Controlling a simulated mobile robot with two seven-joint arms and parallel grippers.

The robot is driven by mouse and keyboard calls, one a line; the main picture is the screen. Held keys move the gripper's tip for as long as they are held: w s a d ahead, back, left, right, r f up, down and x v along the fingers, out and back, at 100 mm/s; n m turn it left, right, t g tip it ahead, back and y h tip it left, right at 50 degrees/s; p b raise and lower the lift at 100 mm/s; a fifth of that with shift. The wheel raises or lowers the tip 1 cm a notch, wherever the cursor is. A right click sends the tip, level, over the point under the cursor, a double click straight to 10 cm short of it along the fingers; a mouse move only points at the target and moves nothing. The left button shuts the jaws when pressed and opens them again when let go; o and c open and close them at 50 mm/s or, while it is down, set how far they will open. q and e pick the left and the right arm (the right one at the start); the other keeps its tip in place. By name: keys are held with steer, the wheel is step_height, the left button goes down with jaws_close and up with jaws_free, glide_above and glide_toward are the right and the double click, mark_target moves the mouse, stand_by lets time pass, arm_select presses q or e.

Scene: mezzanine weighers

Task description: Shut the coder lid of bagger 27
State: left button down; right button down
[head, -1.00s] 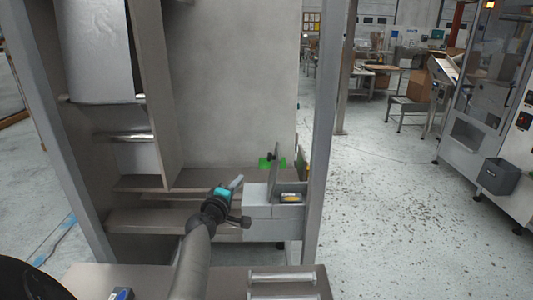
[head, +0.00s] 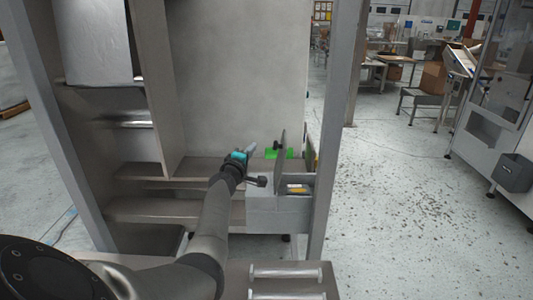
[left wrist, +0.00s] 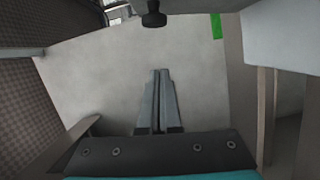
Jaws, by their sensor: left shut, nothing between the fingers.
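The coder (head: 265,212) of the bagger is a grey box low at the right of the frame in the head view. Its lid (head: 281,165) is a thin plate standing upright, seen nearly edge-on, with a dark knob (head: 277,145) on its left face. The knob seems to be the dark shape at the top of the left wrist view (left wrist: 153,15). My left gripper (head: 251,148) is shut and empty, left of the lid and apart from it. Its closed fingers (left wrist: 160,75) show in the left wrist view. My right gripper is out of view.
A green patch (head: 271,153) lies behind the knob. A grey post (head: 338,130) rises right of the coder, and a big pale panel (head: 240,75) stands behind my gripper. A roller table (head: 290,270) is in front. Floor to the right is open.

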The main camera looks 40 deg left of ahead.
arm_select(q)
steer(key=w, duration=0.1)
steer(key=w+d+b, duration=0.1)
steer(key=w, duration=0.1)
steer(key=w+d, duration=0.1)
steer(key=w, duration=0.1)
steer(key=shift+f+b, duration=0.3)
steer(key=shift+f, duration=0.05)
